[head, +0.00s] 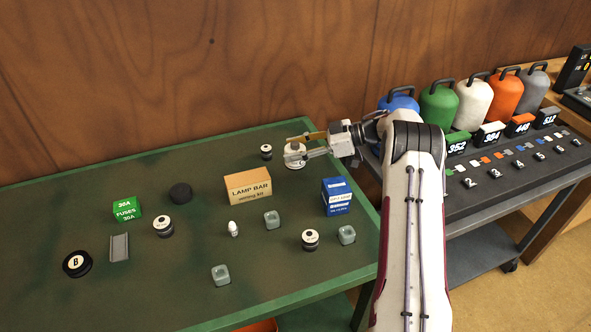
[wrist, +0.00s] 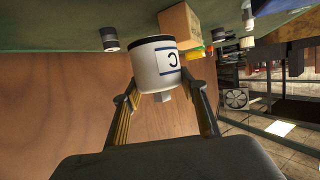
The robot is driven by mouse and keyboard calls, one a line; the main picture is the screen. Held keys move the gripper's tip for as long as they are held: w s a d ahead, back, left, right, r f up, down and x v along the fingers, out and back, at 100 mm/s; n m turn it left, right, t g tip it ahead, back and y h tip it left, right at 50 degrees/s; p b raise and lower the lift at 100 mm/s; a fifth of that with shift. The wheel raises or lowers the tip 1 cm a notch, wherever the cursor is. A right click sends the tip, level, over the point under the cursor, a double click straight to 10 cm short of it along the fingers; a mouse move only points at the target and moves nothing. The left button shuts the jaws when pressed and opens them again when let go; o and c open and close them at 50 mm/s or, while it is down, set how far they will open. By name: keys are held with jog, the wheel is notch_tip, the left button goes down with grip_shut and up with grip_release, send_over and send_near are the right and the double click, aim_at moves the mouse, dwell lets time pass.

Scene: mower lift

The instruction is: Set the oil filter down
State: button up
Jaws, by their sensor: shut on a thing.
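The oil filter is a white cylinder with a dark end and a dark letter C in a framed label. In the wrist view the oil filter (wrist: 157,70) sits between the two fingers, label side showing. My gripper (head: 297,149) is shut on it near the back right of the green table (head: 120,285). In the head view the filter (head: 295,162) shows as a pale round shape, partly covered by the fingers. The wrist view is turned over, with the table at the top. I cannot tell whether the filter touches the table. My gripper also shows in the wrist view (wrist: 158,92).
A small black-and-white cylinder (head: 266,152) stands just left of the filter. A lamp bar box (head: 248,186) and a blue box (head: 337,196) stand nearer the front. Several other small parts are spread across the table. A rack with coloured canisters (head: 438,107) is at right.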

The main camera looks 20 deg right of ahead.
jog(key=shift+f, duration=1.7)
jog(key=shift+f, duration=1.9)
jog(key=shift+f, duration=0.1)
jog(key=o, duration=1.3)
jog(key=shift+c, duration=0.2)
jog(key=shift+d, duration=0.1)
jog(key=v, duration=1.2)
